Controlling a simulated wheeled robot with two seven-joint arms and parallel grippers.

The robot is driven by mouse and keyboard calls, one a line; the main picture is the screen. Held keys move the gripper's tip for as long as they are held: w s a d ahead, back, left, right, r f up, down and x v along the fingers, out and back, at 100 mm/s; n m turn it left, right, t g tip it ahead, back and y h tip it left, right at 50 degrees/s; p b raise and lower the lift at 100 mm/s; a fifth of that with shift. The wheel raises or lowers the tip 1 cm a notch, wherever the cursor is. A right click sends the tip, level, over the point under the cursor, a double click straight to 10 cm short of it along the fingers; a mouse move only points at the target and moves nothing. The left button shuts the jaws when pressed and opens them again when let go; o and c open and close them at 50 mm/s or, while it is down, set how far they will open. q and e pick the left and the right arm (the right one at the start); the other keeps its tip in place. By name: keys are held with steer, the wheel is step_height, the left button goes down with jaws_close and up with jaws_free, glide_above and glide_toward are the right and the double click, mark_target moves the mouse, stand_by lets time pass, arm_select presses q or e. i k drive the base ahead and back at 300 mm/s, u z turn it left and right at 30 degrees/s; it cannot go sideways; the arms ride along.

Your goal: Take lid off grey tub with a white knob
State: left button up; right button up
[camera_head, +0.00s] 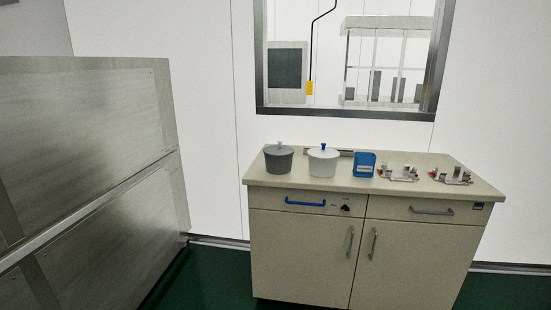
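A dark grey tub (278,164) stands upright near the left end of the counter top. Its grey lid (279,150) sits on it, with a small white knob (279,144) on top. A white tub (322,166) with a white lid and a blue knob (323,146) stands just right of it. Neither of my grippers shows in the head view.
The counter (405,160) also holds a blue container (364,164) and two small metal fixtures (400,173) to the right. Its drawer has a blue handle (305,203). A large metal panel (85,150) stands at the left. Green floor lies between it and the cabinet.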

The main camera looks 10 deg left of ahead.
mark_target(280, 150)
steer(key=u, duration=0.4)
steer(key=i, duration=0.5)
steer(key=u, duration=0.6)
steer(key=i, duration=0.95)
